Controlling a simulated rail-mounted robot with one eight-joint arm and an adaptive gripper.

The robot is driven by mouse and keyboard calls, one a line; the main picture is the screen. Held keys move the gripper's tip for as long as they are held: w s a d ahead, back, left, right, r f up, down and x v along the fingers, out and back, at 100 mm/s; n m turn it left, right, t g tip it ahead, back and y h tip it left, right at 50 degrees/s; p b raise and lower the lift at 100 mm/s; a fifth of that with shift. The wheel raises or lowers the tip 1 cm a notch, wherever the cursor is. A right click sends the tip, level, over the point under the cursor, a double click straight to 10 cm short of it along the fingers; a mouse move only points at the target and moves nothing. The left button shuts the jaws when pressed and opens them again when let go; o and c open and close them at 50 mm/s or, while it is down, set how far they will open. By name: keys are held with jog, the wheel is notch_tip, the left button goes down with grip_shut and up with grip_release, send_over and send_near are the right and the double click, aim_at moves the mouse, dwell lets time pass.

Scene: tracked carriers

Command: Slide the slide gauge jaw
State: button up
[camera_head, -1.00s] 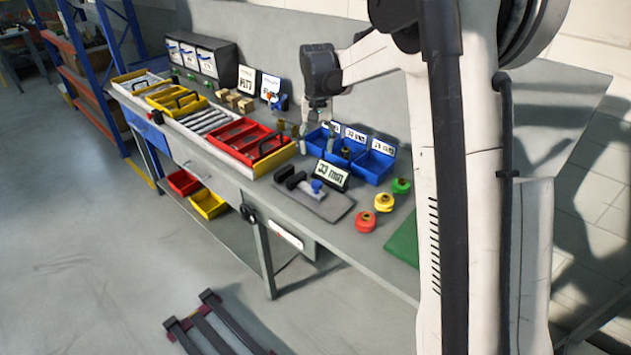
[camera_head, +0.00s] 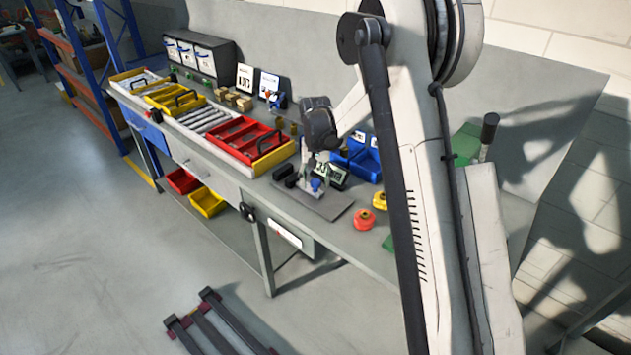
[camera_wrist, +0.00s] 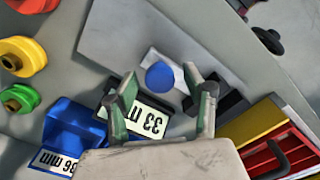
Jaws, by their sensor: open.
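The slide gauge lies on a grey plate (camera_head: 322,207) near the bench's front edge. It has dark jaw blocks (camera_head: 284,171) and a round blue knob (camera_head: 317,186) on its right part. In the wrist view the knob (camera_wrist: 160,76) stands over the plate (camera_wrist: 125,30), with a dark block (camera_wrist: 234,97) to its right. My gripper (camera_head: 315,168) is above the gauge. In the wrist view my open gripper (camera_wrist: 162,82) has one green-grey finger on each side of the knob's line. Nothing is between the fingers that I can see held; the height gap is unclear.
A sign reading 33 mm (camera_wrist: 150,122) stands close behind the gauge, near my left finger. Red (camera_head: 363,219) and yellow (camera_head: 380,200) spools are to the right. A red tray (camera_head: 240,135) is to the left.

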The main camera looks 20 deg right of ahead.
jog(key=shift+f, duration=0.15)
jog(key=shift+c, duration=0.2)
grip_shut()
jog(key=shift+s+d+b, duration=0.45)
jog(key=shift+s, duration=0.45)
jog(key=shift+s+d+b, duration=0.45)
jog(key=shift+s+d, duration=0.05)
jog(key=shift+s, duration=0.4)
jog(key=shift+s+d+b, duration=0.45)
jog(key=shift+s, duration=0.45)
jog(key=shift+o, duration=0.2)
grip_release()
jog(key=shift+s+d, duration=0.1)
